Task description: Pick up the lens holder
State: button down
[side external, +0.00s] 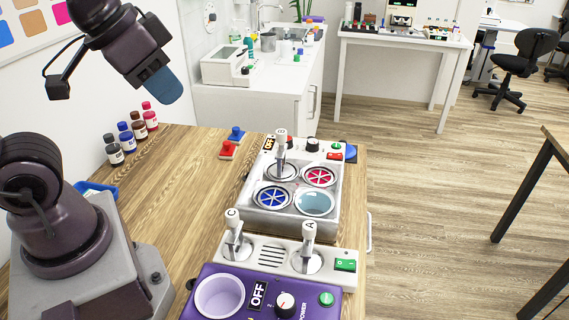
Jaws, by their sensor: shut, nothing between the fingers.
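My gripper (162,86) is at the upper left, high above the table; its blue end points down and right. It is shut and empty, apart from everything on the table. I cannot tell for sure which thing is the lens holder. A pale metal unit (241,213) on the table has several round wells. One well holds a clear bluish lens-like disc (314,203). Others hold a blue spoked disc (272,198) and a red spoked disc (319,176). An upright handle marked B (281,146) stands at the well in the back left.
Handles marked C (233,225) and A (308,237) stand on a nearer panel, behind a purple control box (215,275). Small bottles (125,139) line the wall. A red piece (228,149) and a blue piece (236,133) lie behind. Bare wood (185,190) lies left of the unit.

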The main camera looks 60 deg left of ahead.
dwell(0.4)
jog(key=c, duration=0.8)
grip_release()
jog(key=shift+f, duration=0.1)
jog(key=n+g+y, duration=0.1)
jog(key=n+g, duration=0.4)
jog(key=n, duration=0.4)
send_over(282, 143)
notch_tip(282, 143, down, 10)
jog(key=f, duration=0.8)
jog(key=a+f, duration=0.1)
jog(key=f, duration=0.3)
jog(key=shift+w+a+f, duration=0.1)
jog(key=shift+w+f, duration=0.15)
jog(key=shift+w, duration=0.1)
